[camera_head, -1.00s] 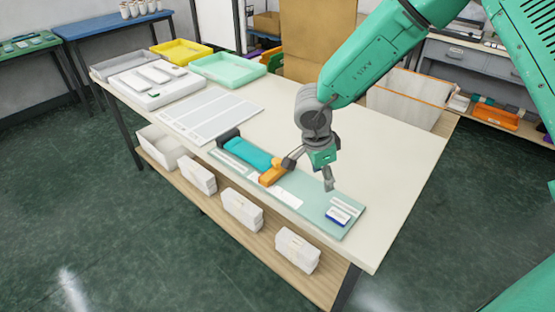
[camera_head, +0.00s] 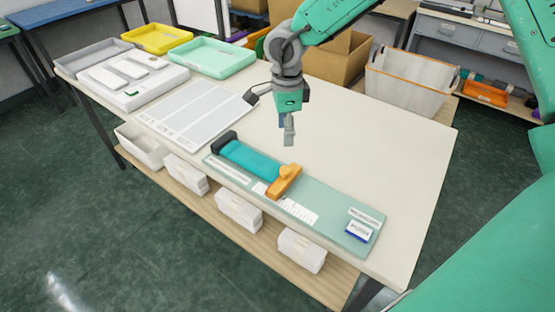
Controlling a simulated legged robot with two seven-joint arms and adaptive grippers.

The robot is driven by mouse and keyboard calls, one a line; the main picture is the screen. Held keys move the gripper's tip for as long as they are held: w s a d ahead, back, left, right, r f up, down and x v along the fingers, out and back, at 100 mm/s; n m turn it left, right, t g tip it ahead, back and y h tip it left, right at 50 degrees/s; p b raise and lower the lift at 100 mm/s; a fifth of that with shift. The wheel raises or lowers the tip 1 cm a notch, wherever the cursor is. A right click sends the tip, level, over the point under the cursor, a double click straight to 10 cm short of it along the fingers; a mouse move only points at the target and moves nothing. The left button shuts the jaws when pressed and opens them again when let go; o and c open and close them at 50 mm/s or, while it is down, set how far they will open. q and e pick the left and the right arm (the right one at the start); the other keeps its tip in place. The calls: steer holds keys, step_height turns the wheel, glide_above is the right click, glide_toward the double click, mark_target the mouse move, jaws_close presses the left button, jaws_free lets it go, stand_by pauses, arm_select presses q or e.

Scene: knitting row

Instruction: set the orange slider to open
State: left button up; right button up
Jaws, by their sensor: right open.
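The orange slider (camera_head: 284,182) sits across a pale green board (camera_head: 335,208) on the table, at the right end of a teal strip (camera_head: 247,160). A dark grey block (camera_head: 224,141) is at the strip's left end. A white printed strip (camera_head: 300,211) lies on the board just right of the slider; its print is too small to read. My right gripper (camera_head: 270,114) is open and empty, above the table behind the teal strip and apart from the slider. My left gripper is not in view.
A white label (camera_head: 366,216) and a blue-and-white block (camera_head: 358,232) are at the board's right end. A white sheet (camera_head: 197,117) lies left of the board, with trays (camera_head: 213,57) beyond. White boxes (camera_head: 239,211) stand on the shelf below. The table right of my gripper is clear.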

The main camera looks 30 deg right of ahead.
mark_target(285, 169)
steer(key=f, duration=0.8)
steer(key=f+p, duration=0.1)
steer(key=f, duration=0.4)
steer(key=shift+s+f, duration=0.1)
steer(key=shift+s, duration=0.2)
jaws_close()
steer(key=shift+w, duration=0.1)
